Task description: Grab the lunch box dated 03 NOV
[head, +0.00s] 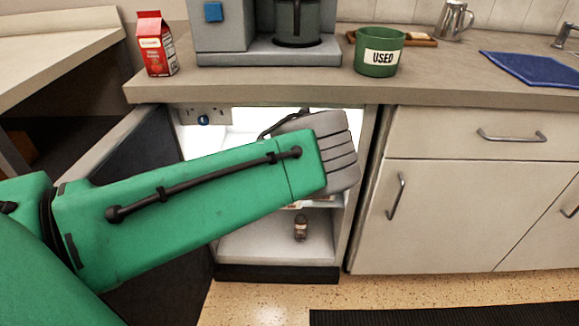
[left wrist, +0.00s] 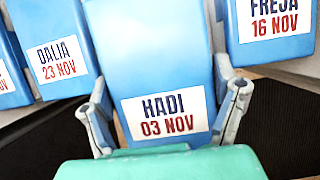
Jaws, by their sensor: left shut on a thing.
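In the left wrist view, a blue lunch box (left wrist: 150,45) carries a white label reading "HADI 03 NOV" (left wrist: 166,115). My left gripper (left wrist: 163,98) has a grey finger on each side of this box and is shut on it. A blue box labelled "DALIA 23 NOV" (left wrist: 45,50) stands to its left, and one labelled "FREJA 16 NOV" (left wrist: 268,35) to its right. In the head view, my left arm reaches into the open, lit fridge (head: 235,246), and its grey wrist end (head: 335,150) hides the boxes. My right gripper is not in view.
The dark fridge door (head: 165,275) stands open at left. A small bottle (head: 300,228) is on the lower level. The counter above holds a red carton (head: 156,45), a coffee machine (head: 222,28), a green "USED" container (head: 378,52) and a blue cloth (head: 530,69).

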